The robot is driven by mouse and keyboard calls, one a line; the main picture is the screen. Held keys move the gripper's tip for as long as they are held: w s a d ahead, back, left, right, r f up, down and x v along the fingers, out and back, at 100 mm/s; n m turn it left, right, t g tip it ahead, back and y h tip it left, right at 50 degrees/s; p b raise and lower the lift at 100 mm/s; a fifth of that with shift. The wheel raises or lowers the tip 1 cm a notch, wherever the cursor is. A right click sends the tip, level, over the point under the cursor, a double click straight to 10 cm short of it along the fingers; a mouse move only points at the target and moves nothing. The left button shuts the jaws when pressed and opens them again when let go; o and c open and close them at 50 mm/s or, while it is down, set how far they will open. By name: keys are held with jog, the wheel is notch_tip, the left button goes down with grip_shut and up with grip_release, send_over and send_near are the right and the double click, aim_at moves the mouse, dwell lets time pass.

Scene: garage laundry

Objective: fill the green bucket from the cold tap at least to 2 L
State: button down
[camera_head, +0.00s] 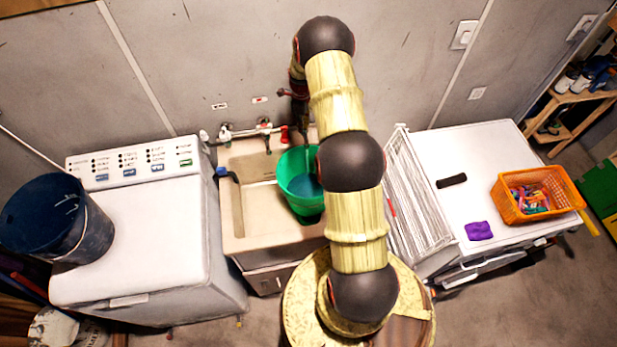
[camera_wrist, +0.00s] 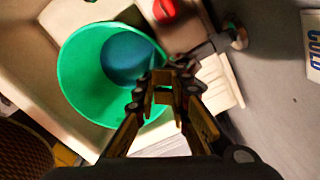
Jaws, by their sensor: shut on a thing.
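The green bucket (camera_head: 298,164) stands upright in the sink basin, partly hidden by my arm in the head view. In the wrist view the bucket (camera_wrist: 80,85) is open at the top, with a blue patch that looks like water (camera_wrist: 127,57) at its bottom. I cannot read its level. My gripper (camera_wrist: 164,83) is beside the bucket's rim, shut at the grey tap (camera_wrist: 222,42) by the wall. The fingers hide what they hold, which seems to be the tap's handle. A COLD sign (camera_wrist: 313,45) is on the wall near this tap.
The beige sink (camera_head: 233,205) has another wall tap (camera_head: 226,131) at its left and a red item (camera_wrist: 163,9) on its ledge. A white washer (camera_head: 150,235) bears a dark bucket (camera_head: 45,220). A drying rack (camera_head: 413,190) and an orange basket (camera_head: 508,207) are at the right.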

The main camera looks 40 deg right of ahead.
jog(key=shift+s+a+f+b, duration=0.1)
jog(key=shift+a+f+b, duration=0.05)
jog(key=shift+f, duration=0.2)
jog(key=shift+s+a+f+b, duration=0.1)
jog(key=shift+f+b, duration=0.05)
jog(key=shift+f, duration=0.2)
jog(key=shift+w+r, duration=0.15)
jog(key=shift+w, duration=0.2)
jog(key=shift+w+d+b, duration=0.1)
jog(key=shift+w+b, duration=0.1)
jog(key=shift+b, duration=0.1)
notch_tip(320, 180, up, 8)
jog(key=p, duration=0.2)
jog(key=shift+f, duration=0.25)
jog(key=shift+w, duration=0.15)
dwell(0.5)
